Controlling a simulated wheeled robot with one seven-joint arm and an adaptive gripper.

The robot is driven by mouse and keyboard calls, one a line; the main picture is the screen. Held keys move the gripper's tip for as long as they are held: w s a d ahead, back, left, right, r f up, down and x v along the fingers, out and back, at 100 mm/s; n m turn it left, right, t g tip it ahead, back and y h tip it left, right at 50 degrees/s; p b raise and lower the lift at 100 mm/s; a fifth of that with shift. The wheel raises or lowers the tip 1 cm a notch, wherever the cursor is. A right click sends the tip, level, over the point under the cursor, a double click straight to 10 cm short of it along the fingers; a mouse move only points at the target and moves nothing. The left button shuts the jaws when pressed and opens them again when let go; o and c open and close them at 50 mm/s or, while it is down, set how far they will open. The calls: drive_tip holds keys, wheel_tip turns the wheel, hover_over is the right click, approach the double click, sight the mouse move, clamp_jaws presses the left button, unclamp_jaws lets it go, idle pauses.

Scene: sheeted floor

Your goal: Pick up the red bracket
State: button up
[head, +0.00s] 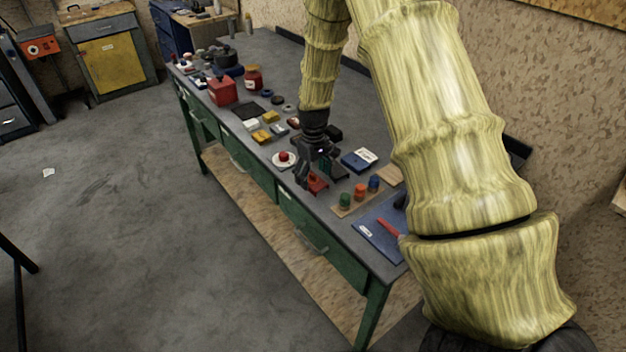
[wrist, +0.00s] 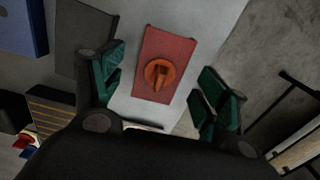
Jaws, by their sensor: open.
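The red bracket (wrist: 165,50) lies on the grey workbench top, a flat red plate with an orange-red round knob (wrist: 160,73) on it in the wrist view. In the head view the bracket (head: 317,182) is a small red piece near the bench's front edge, partly hidden by my gripper. My gripper (head: 310,172) is just above it, pointing down. In the wrist view my gripper (wrist: 160,95) is open, its green-padded fingers on either side of the bracket's near part. Nothing is held between them. I cannot tell whether the fingers touch the bench.
A blue box (head: 359,160) and a wooden board (head: 345,211) with green, orange and blue pieces stand right of my gripper. A white dish (head: 276,162) with a red item is close on the left. A blue mat (head: 375,238) lies at the near end.

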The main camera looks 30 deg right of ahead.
drive_tip(key=shift+f, duration=1)
drive_tip(key=c, duration=1.3)
drive_tip(key=shift+o, duration=0.2)
